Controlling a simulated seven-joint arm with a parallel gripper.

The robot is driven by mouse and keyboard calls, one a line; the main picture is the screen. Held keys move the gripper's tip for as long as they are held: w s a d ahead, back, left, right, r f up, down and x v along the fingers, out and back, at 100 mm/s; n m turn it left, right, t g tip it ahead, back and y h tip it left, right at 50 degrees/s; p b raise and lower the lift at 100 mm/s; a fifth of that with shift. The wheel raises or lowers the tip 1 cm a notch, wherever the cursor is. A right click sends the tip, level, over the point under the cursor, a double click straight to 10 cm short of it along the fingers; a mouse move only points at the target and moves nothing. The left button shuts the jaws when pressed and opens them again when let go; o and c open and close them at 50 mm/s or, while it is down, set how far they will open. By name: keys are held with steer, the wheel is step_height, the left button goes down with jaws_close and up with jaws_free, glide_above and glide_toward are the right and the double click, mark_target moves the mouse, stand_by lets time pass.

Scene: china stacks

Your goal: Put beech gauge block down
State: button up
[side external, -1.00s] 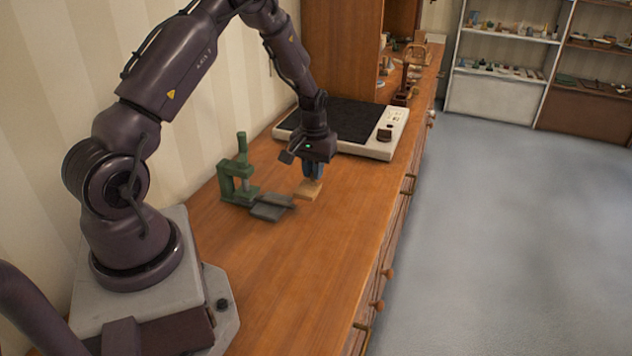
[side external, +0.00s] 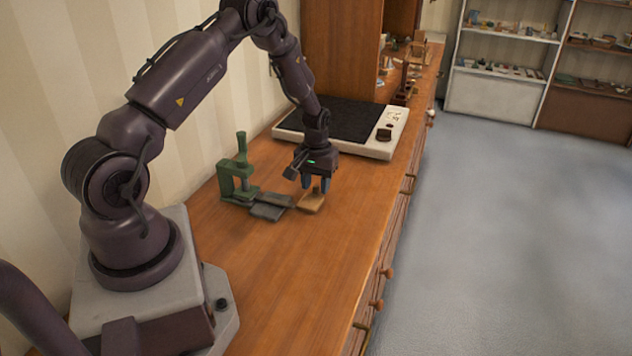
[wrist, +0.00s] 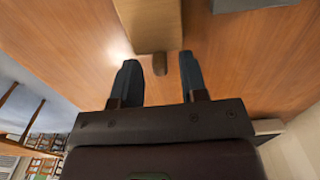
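The beech gauge block (side external: 309,204) lies on the wooden worktop, just right of the grey plates by the green stand. It also shows at the top of the wrist view (wrist: 150,25), with a small brown knob (wrist: 160,64) at its near end. My gripper (side external: 316,186) is just above and behind the block in the side view. In the wrist view, its two blue-grey fingers (wrist: 160,82) are spread, with clear gaps to the knob on both sides. Nothing is held between them.
A green stand (side external: 228,184) and dark grey plates (side external: 268,208) are left of the block. A pale device with a black top (side external: 376,149) stands behind my gripper. The worktop (side external: 300,270) in front is clear, with its edge to the right.

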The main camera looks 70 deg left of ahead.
mark_target(316, 186)
steer(key=shift+r, duration=0.15)
steer(key=s+d+r+m+t, duration=0.1)
steer(key=d+r, duration=0.3)
steer(key=r, duration=0.7)
steer(key=d+r+m+t, duration=0.1)
steer(key=d+r, duration=0.3)
steer(key=r, duration=0.8)
steer(key=s+d+r+m+t, duration=0.1)
steer(key=s+d+r+m, duration=0.2)
steer(key=s+d+r, duration=0.2)
steer(key=s+d+r+m+t, duration=0.2)
steer(key=s+d+r+m, duration=0.2)
steer(key=s+d, duration=0.6)
steer(key=shift+s+d+r+t, duration=0.15)
steer(key=shift+s+r+t, duration=0.2)
steer(key=shift+s, duration=0.55)
steer(key=shift+r, duration=0.1)
